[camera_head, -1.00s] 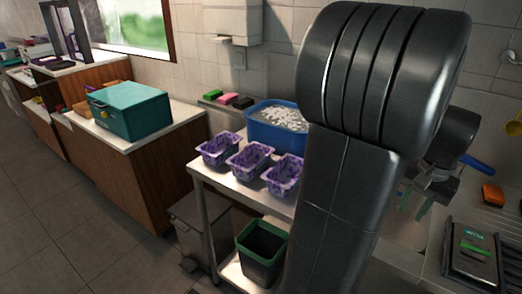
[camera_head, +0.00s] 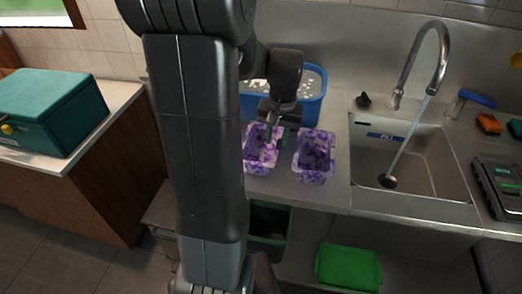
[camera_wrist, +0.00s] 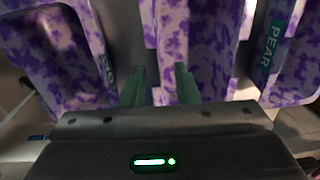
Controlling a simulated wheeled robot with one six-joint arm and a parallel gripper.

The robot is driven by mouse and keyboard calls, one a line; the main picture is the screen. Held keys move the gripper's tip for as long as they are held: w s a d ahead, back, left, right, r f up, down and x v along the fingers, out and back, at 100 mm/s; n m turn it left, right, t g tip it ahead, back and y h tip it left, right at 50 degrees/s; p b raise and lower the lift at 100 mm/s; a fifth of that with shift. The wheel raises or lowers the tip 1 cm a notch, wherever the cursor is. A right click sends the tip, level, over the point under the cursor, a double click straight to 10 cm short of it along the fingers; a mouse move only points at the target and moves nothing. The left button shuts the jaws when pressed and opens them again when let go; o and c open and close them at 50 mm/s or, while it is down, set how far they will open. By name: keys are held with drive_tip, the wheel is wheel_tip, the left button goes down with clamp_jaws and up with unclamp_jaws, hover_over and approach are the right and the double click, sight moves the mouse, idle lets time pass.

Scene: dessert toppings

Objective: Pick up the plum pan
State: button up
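Purple-mottled pans stand on the steel counter. In the head view, one pan (camera_head: 262,158) is under my gripper (camera_head: 277,130), and another pan (camera_head: 315,157) stands to its right. In the wrist view, the left pan (camera_wrist: 45,55) has a partly hidden label, the middle pan (camera_wrist: 205,50) shows no readable label, and the right pan (camera_wrist: 300,70) has a label reading PEAR. I cannot read which pan is plum. My gripper's green fingers (camera_wrist: 162,88) are apart, with nothing seen held, at the near edge of the middle pan. Contact cannot be told.
A blue tub (camera_head: 313,92) of white pieces stands behind the pans. A sink (camera_head: 418,165) with running water is to the right. A dark bin (camera_head: 268,225) and green box (camera_head: 348,267) are below. A teal box (camera_head: 50,108) sits on the left counter.

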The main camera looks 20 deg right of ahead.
sight(259, 157)
drive_tip(key=shift+a+f, duration=0.2)
drive_tip(key=shift+f, duration=0.05)
wheel_tip(259, 157, down, 5)
clamp_jaws()
